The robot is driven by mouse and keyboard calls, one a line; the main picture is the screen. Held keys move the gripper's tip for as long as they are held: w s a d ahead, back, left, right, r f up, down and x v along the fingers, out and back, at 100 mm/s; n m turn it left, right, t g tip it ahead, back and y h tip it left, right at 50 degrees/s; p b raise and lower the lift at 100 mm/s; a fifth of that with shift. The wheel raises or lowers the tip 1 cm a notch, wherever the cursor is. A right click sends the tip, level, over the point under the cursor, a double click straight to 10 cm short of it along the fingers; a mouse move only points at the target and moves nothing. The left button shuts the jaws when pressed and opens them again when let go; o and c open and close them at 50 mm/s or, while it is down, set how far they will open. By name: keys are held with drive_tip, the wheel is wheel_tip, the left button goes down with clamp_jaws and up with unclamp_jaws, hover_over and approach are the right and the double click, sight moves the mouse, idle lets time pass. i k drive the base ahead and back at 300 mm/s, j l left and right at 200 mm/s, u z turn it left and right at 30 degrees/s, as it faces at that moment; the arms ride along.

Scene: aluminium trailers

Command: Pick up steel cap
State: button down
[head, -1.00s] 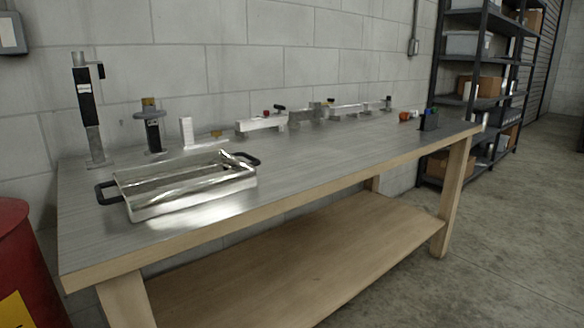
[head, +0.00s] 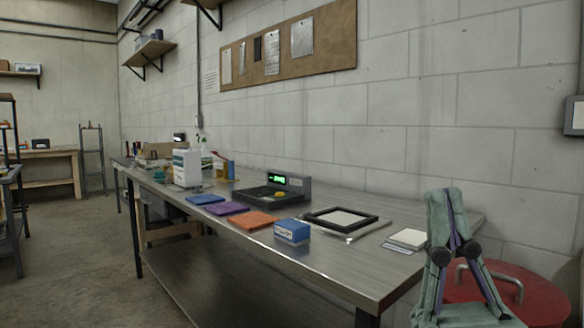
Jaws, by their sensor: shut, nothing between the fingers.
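I cannot make out a steel cap in the head view. My gripper (head: 446,203), pale green with dark round joints, stands at the lower right with its fingers pointing up. Its fingertips are together and nothing shows between them. It is in front of the right end of a metal-topped workbench (head: 345,268), apart from the things on it.
The bench bears a scale (head: 291,187) with a yellow item, coloured cloths (head: 249,220), a blue box (head: 292,232), a black frame (head: 341,219) and a white bottle (head: 186,168). A red drum (head: 530,301) stands behind my gripper. Floor (head: 75,270) is clear at left.

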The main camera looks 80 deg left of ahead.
sight(197, 192)
drive_tip(key=u, duration=3.25)
